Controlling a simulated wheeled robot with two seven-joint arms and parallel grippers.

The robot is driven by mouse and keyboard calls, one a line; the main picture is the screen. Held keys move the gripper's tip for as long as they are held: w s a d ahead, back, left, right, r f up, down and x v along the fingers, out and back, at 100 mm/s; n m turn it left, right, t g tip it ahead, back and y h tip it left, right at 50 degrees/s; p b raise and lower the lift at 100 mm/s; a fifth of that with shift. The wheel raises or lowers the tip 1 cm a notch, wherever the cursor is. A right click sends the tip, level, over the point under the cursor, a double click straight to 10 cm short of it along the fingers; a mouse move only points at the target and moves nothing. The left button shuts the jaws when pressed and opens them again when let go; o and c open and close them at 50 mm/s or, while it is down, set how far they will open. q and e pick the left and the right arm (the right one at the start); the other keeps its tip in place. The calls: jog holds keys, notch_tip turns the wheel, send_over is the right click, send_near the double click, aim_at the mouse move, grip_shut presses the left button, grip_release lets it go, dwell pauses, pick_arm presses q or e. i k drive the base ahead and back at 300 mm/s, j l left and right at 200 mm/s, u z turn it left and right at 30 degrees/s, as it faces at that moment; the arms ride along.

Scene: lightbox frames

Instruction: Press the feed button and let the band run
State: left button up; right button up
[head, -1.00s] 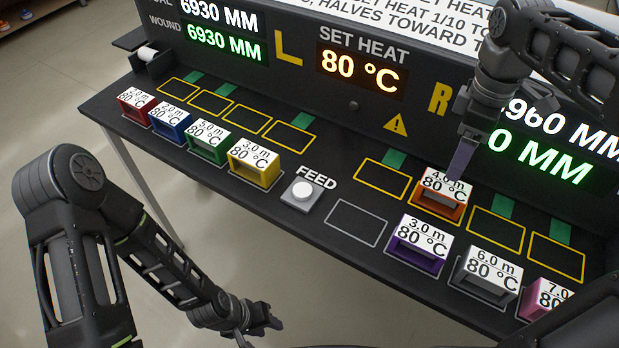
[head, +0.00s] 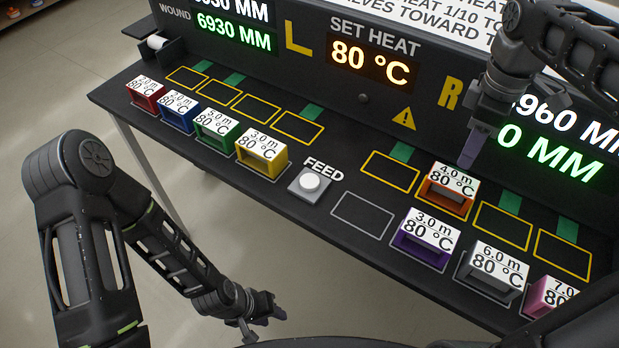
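The feed button (head: 311,181) is a round white button on a grey square base on the dark table, beside the word FEED. No gripper touches it. My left gripper (head: 268,308) is low in front of the table's near edge, well below the button in the picture; its finger gap is unclear. My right gripper (head: 472,150) points down just above or behind the orange block (head: 446,195), which is marked 4.0 m and 80 °C; contact and finger opening cannot be told. The SET HEAT display (head: 370,62) reads 80 °C. The left green display (head: 233,32) reads 6930 MM.
Red (head: 145,95), blue (head: 178,112), green (head: 217,131) and yellow (head: 262,153) blocks line the left. Purple (head: 425,240), grey (head: 492,272) and pink (head: 553,296) blocks stand at the right front. An empty grey outline (head: 362,214) lies right of the button.

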aim_at(308, 183)
jog(key=k+u, duration=0.25)
jog(key=u, duration=0.15)
jog(key=k+j+u, duration=0.1)
jog(key=k+u, duration=0.3)
jog(key=k+j+u, duration=0.1)
jog(key=u, duration=0.3)
